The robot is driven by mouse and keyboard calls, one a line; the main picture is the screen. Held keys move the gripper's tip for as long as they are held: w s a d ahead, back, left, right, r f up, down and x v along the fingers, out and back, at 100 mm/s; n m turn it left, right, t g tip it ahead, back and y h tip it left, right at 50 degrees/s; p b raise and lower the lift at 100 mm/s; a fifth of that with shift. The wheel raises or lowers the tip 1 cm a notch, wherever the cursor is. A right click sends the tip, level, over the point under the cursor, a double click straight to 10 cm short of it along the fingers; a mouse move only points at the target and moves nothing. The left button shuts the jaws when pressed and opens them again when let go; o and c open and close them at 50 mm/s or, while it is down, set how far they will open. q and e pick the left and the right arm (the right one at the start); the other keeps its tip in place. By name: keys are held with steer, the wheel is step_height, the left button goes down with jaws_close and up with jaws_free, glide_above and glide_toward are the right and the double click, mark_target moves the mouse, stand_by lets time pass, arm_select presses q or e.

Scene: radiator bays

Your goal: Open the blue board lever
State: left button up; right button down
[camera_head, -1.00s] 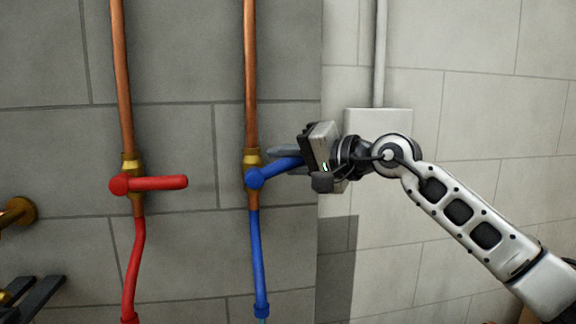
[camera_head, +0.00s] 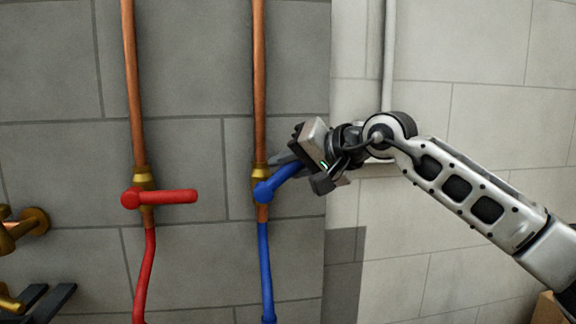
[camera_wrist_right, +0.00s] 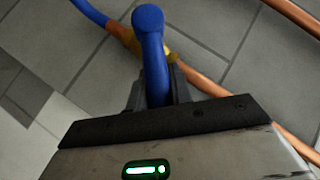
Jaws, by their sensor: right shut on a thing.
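The blue board lever (camera_head: 281,183) sits on a brass valve (camera_head: 260,176) in the copper pipe. It tilts up to the right from its round hub. My right gripper (camera_head: 293,166) comes in from the right and is shut on the lever's outer part. In the right wrist view the blue lever (camera_wrist_right: 152,60) runs down between the two dark fingers, and the brass valve shows behind it.
A red lever (camera_head: 165,197) stands level on the parallel pipe at the left. A brass fitting (camera_head: 34,221) is on the wall at the far left. A light pipe (camera_head: 388,60) runs down the wall behind my right arm. The wall between the two pipes is bare.

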steer(key=c, duration=1.3)
jaws_free()
steer(key=shift+o, duration=0.2)
steer(key=shift+d, duration=0.15)
steer(key=b+v, duration=0.3)
steer(key=v, duration=1.2)
steer(key=shift+s+d, duration=0.25)
steer(key=shift+s, duration=0.05)
